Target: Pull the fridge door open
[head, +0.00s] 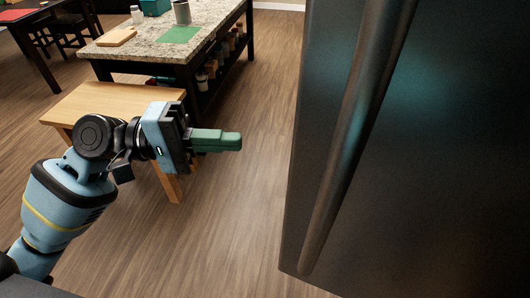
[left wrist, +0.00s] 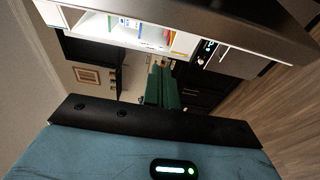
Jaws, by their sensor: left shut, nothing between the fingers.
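The fridge door (head: 450,160) is a dark grey panel filling the right of the head view. Its long bar handle (head: 350,130) runs at a slant from top to bottom. The left wrist view shows a lit white fridge interior (left wrist: 95,22) with colourful items, beside a dark grey panel (left wrist: 240,28) that looks like the door, so it appears to stand open. My left gripper (head: 238,141) has green fingers, shut and empty, pointing right, with a gap to the door's left edge. Its fingers also show in the left wrist view (left wrist: 162,88). My right gripper is out of view.
A small wooden table (head: 80,100) stands behind my left arm. Beyond it is a granite-topped island (head: 150,50) with a cutting board (head: 116,38), a green mat (head: 181,34) and a grey canister (head: 182,12). The wood floor (head: 240,220) left of the door is clear.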

